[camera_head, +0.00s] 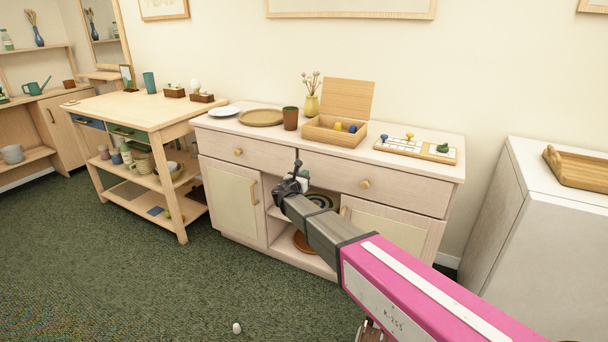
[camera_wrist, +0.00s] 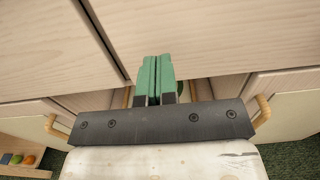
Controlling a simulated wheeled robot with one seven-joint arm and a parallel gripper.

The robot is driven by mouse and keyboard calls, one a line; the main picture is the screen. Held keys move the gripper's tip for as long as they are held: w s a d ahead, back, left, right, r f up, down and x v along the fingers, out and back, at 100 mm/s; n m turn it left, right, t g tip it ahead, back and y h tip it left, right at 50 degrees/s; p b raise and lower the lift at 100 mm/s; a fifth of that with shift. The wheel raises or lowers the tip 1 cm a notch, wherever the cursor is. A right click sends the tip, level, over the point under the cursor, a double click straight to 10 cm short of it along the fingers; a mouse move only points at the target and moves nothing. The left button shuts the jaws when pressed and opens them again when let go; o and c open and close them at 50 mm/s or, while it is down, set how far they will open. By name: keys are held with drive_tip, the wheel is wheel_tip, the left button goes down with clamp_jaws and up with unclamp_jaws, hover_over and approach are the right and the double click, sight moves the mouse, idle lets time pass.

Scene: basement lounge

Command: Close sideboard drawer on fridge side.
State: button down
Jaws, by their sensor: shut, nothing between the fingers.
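The pale wood sideboard (camera_head: 330,157) stands against the wall. Its fridge-side drawer (camera_head: 405,191) is the right one, with a round wooden knob. Its front looks flush or nearly so in the head view; I cannot tell whether a small gap remains. The left drawer (camera_head: 220,148) looks flush too. My gripper (camera_head: 304,178) is near the seam between the drawers, in front of the open middle shelves. In the wrist view its green fingers (camera_wrist: 155,65) are shut and empty, near the lower edge of the right drawer front (camera_wrist: 215,40). Contact cannot be told.
The white fridge (camera_head: 490,235) stands right of the sideboard, with a wooden tray (camera_head: 580,168) on it. A wooden box (camera_head: 335,132) and a cup (camera_head: 290,119) stand on the sideboard. A shelf table (camera_head: 125,110) is at left. The carpet in front is mostly clear.

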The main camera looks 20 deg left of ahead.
drive_tip(key=s, duration=1)
drive_tip(key=shift+a, duration=0.4)
drive_tip(key=w+d+f+m+g+h, duration=0.25)
drive_tip(key=d+m, duration=0.25)
drive_tip(key=d, duration=0.7)
drive_tip(key=w+d+f+m+g+h, duration=0.1)
drive_tip(key=d+f+m+g, duration=0.4)
drive_tip(key=d, duration=0.7)
drive_tip(key=w+d+f+m+g+h, duration=0.15)
drive_tip(key=d+m, duration=0.45)
drive_tip(key=d, duration=0.6)
drive_tip(key=s+d+f+m+g+y, duration=0.1)
drive_tip(key=s+d+m+g+y, duration=0.1)
drive_tip(key=s+d+m, duration=0.3)
drive_tip(key=s+d+f+m+g+y, duration=0.2)
drive_tip(key=s+d+m+g, duration=0.2)
drive_tip(key=d+m, duration=0.3)
drive_tip(key=s+d+f+m+g+y, duration=0.1)
drive_tip(key=s+d+m, duration=0.5)
drive_tip(key=d, duration=0.8)
drive_tip(key=shift+f+m+g+y, duration=0.2)
drive_tip(key=shift+m+g+y, duration=0.3)
drive_tip(key=shift+g+y, duration=0.4)
